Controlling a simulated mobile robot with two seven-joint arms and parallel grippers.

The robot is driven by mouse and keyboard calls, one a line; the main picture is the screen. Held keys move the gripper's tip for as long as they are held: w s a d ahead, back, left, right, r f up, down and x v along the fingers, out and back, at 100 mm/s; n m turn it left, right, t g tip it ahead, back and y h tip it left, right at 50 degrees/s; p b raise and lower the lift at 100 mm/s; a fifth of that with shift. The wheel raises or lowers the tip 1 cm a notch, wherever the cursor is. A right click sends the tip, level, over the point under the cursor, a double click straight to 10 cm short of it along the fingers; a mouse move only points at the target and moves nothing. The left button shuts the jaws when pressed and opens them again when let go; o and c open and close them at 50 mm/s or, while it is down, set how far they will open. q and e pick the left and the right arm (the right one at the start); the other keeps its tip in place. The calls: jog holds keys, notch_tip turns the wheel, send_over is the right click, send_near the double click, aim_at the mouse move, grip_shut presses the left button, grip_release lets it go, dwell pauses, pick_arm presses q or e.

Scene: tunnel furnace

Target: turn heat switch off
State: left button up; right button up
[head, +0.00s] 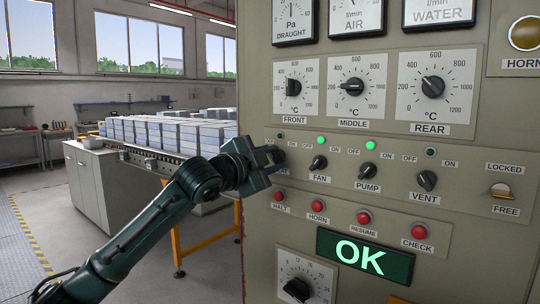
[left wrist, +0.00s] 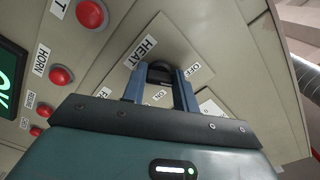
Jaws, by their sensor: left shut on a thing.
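The heat switch is a black rotary knob (left wrist: 160,71) beside a HEAT label (left wrist: 143,50) in the left wrist view, with OFF and ON printed near it. My left gripper (head: 275,156) reaches the left edge of the control panel and covers most of this knob in the head view. In the left wrist view, the blue-grey fingers of my left gripper (left wrist: 160,78) are closed around the knob. The small lamp (head: 280,134) above this switch looks dark. The knob's pointer is hidden, so I cannot tell its exact angle. My right gripper is not in view.
The fan knob (head: 318,162) and pump knob (head: 368,169) are close to the right, with green lamps lit above them. The vent knob (head: 427,181) has a dark lamp. Red buttons (head: 318,205) sit just below. A conveyor with grey blocks (head: 170,133) stands behind my left arm.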

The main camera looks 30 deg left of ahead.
pick_arm(q)
jog(key=shift+n, duration=0.4)
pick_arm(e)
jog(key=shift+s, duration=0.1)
pick_arm(q)
jog(key=o, duration=1)
jog(key=shift+s+a+b, duration=0.15)
jog(key=shift+s+b, duration=0.95)
jog(key=shift+s, duration=1.1)
jog(key=shift+s+a+b, duration=0.2)
jog(key=shift+s+b, duration=0.85)
jog(key=shift+s, duration=1.15)
jog(key=shift+s+a+b, duration=0.15)
jog(key=shift+s+b, duration=0.95)
jog(key=shift+s, duration=1.1)
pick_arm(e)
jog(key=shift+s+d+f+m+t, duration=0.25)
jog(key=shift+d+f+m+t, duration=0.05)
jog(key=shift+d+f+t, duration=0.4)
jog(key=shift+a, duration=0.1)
